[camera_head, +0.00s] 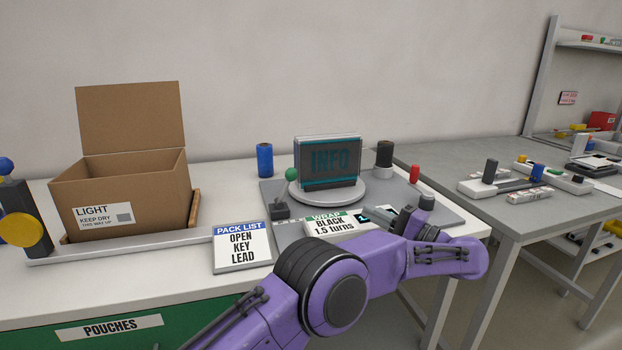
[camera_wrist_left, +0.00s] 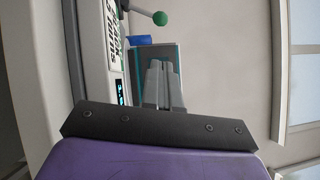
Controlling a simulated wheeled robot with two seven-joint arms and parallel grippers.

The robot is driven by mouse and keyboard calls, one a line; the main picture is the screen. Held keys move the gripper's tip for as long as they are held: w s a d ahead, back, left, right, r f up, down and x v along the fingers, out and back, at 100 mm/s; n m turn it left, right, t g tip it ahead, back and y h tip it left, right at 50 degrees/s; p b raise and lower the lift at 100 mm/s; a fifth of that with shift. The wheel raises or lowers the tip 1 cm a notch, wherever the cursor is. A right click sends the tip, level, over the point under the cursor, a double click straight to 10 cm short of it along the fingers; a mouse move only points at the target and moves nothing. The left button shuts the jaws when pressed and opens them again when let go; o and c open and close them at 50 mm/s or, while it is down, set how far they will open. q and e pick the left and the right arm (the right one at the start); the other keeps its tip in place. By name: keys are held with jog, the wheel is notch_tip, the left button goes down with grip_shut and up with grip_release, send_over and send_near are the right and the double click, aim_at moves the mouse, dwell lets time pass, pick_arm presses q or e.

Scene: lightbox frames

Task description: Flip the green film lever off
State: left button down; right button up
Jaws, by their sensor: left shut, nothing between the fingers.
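The green film lever has a round green knob (camera_head: 291,174) on a short stick above a dark base (camera_head: 281,209), left of the INFO lightbox. The stick stands nearly upright, leaning slightly right. In the left wrist view the knob (camera_wrist_left: 160,18) shows at the top, on a grey stick, beyond the fingertips and apart from them. My left gripper (camera_head: 388,214) is low at the front right of the lightbox, partly hidden by its own wrist. In the left wrist view its fingers (camera_wrist_left: 158,66) are together and empty. My right gripper is not in view.
The INFO lightbox (camera_head: 329,162) stands on a round turntable (camera_head: 326,196) between the lever and my gripper. A WRAP sign (camera_head: 330,226) and a PACK LIST sign (camera_head: 241,246) are in front. Blue (camera_head: 264,160) and black (camera_head: 384,155) rolls stand behind. An open carton (camera_head: 120,190) is left.

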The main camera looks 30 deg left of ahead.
pick_arm(q)
jog(key=shift+d, duration=0.2)
jog(key=shift+w+a, duration=0.15)
jog(key=shift+w, duration=0.1)
jog(key=p, duration=0.4)
send_near(286, 186)
jog(key=w+a+r, duration=0.3)
jog(key=w+a, duration=0.1)
jog(key=shift+a+r, duration=0.15)
